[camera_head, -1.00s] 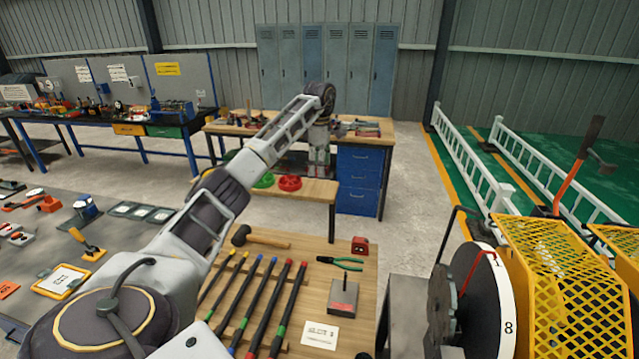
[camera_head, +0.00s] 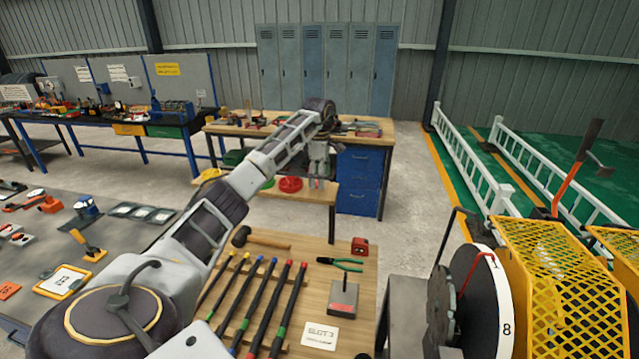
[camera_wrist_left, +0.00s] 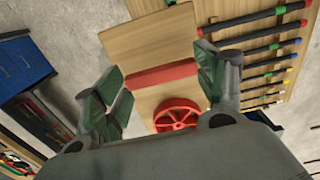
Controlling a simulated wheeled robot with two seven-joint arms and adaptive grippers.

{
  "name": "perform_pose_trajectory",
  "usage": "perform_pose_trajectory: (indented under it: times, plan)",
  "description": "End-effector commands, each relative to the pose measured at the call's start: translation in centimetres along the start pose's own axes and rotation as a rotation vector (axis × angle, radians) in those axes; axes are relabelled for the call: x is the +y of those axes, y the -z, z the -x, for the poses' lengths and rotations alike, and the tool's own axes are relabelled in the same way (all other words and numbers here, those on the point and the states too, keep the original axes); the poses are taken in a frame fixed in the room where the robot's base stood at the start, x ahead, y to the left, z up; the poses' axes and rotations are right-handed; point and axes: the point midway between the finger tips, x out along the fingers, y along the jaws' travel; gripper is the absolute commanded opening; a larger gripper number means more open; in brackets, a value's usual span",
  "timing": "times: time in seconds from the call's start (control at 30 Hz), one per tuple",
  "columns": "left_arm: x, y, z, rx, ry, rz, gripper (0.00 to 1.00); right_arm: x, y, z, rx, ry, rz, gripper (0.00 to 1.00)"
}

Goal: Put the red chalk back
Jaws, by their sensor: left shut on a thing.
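My left gripper (camera_head: 319,180) is over the low wooden bench in the head view. In the left wrist view the two green-padded fingers of my left gripper (camera_wrist_left: 165,78) are shut on a red bar, the red chalk (camera_wrist_left: 160,75), which spans between them. The chalk cannot be made out in the head view. The red dish (camera_wrist_left: 176,116) also shows in the wrist view, with spokes. My right gripper is out of view.
The near wooden table (camera_head: 320,252) carries several colour-banded bars, a mallet (camera_head: 262,240), green pliers (camera_head: 340,263), a grey block (camera_head: 343,298) and a white card (camera_head: 320,334). A blue drawer cabinet (camera_head: 358,180) stands behind the gripper. A drum (camera_head: 490,300) stands at right.

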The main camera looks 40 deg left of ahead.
Motion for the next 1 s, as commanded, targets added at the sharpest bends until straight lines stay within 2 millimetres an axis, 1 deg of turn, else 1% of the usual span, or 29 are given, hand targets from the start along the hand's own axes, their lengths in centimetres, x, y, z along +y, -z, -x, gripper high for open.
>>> perform_pose_trajectory:
  times: [0.2, 0.3, 0.8, 0.83, 0.97, 1.0]
  plan:
    - [0.0, 0.0, -1.9, 0.001, 0.001, -0.001, 0.48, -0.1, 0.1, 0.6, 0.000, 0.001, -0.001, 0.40]
    - [0.0, 0.0, -2.3, 0.000, 0.000, 0.000, 0.48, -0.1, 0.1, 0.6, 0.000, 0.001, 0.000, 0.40]
    - [0.0, 0.0, -2.8, 0.001, 0.000, 0.000, 0.48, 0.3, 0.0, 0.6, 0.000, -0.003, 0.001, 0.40]
    - [0.0, 0.0, -2.8, 0.001, 0.000, 0.000, 0.73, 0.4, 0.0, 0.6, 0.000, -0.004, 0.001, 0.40]
    - [0.0, 0.0, -2.7, 0.001, 0.000, 0.000, 0.90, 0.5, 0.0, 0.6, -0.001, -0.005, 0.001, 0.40]
    - [0.0, 0.0, -2.7, 0.001, 0.000, 0.000, 0.92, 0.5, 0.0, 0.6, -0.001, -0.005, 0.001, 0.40]
